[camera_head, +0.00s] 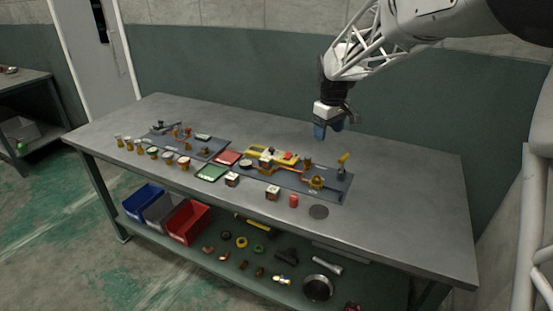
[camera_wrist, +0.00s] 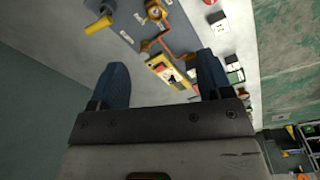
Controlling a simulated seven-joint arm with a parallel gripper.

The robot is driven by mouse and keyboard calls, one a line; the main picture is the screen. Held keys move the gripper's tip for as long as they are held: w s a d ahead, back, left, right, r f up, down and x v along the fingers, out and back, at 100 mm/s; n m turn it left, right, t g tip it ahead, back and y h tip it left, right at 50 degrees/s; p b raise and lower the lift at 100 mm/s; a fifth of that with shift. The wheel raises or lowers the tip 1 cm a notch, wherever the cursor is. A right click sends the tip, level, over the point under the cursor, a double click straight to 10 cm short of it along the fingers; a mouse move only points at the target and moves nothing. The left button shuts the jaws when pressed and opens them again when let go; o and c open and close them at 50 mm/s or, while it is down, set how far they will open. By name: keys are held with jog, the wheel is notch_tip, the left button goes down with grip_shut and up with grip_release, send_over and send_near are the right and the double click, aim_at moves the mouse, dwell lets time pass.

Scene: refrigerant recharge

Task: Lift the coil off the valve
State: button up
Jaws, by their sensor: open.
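My gripper (camera_head: 328,130) is open and empty, its blue fingers pointing down above the back of the table. In the wrist view its fingers (camera_wrist: 162,66) are wide apart. Below lies a dark mat (camera_head: 338,190) carrying a yellow panel (camera_head: 255,152) with a red part, brass fittings and copper-coloured pipe. A brass fitting (camera_head: 316,182) stands near the mat's right end, with a yellow-handled part (camera_head: 343,158) behind it. Small white-and-dark cubes (camera_head: 272,193) (camera_head: 232,180) stand in front of the mat. The parts are too small to tell which is the coil or the valve.
A second mat (camera_head: 210,148) with small fittings lies to the left, with a row of small parts before it. Bins and tools fill the lower shelf. The table's right end is clear.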

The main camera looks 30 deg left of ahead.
jog(key=w+a+f+n, duration=0.1)
jog(key=w+a+f, duration=0.15)
jog(key=a, duration=0.35)
jog(key=w+a+f+n, duration=0.1)
jog(key=a+f+n, duration=0.1)
jog(key=a+f, duration=0.35)
jog(key=n, duration=0.2)
send_over(266, 158)
jog(key=shift+g, duration=0.4)
notch_tip(266, 158, down, 5)
jog(key=shift+f, duration=0.1)
jog(key=shift+f, duration=1.25)
jog(key=shift+f, duration=2.6)
